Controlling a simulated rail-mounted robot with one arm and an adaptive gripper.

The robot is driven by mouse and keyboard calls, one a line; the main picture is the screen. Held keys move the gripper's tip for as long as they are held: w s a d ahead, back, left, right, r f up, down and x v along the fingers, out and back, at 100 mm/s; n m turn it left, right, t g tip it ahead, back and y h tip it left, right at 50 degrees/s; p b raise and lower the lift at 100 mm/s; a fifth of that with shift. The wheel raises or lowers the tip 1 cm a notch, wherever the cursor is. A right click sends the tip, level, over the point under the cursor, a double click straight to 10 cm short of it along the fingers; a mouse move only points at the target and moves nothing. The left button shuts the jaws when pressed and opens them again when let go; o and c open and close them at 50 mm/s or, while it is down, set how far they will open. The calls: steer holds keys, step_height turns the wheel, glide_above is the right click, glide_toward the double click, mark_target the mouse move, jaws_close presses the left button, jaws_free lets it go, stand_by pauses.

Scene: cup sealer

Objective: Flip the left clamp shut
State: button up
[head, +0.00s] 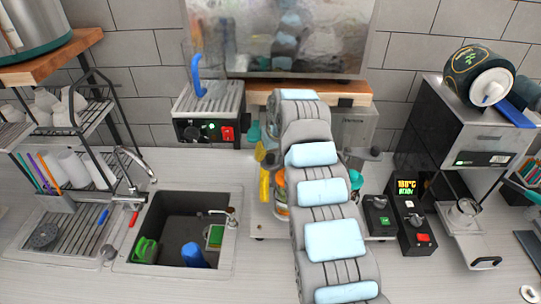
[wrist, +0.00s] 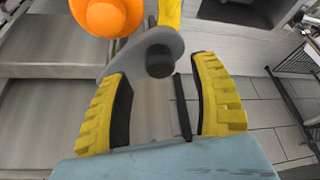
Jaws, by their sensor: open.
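The cup sealer (head: 357,135) stands behind my arm in the head view, and the arm hides much of it. Yellow parts (head: 264,185) show at its left side; I cannot tell there whether they are clamp or gripper finger. In the wrist view my gripper (wrist: 160,72) is open, its two yellow ridged fingers apart. A grey rounded piece with a dark round knob (wrist: 160,61) lies between and beyond the fingertips. A yellow strip (wrist: 169,12), perhaps part of the left clamp, rises above it. I cannot tell whether the fingers touch anything.
An orange round part (wrist: 107,15) is close by the left finger in the wrist view. The sink (head: 170,225) is left of the sealer. Two black control boxes (head: 379,215) (head: 411,225) and a coffee machine (head: 470,150) stand right. The counter in front is clear.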

mark_target(271, 156)
steer(key=shift+p+x, duration=0.35)
steer(key=shift+x, duration=1.25)
jaws_close()
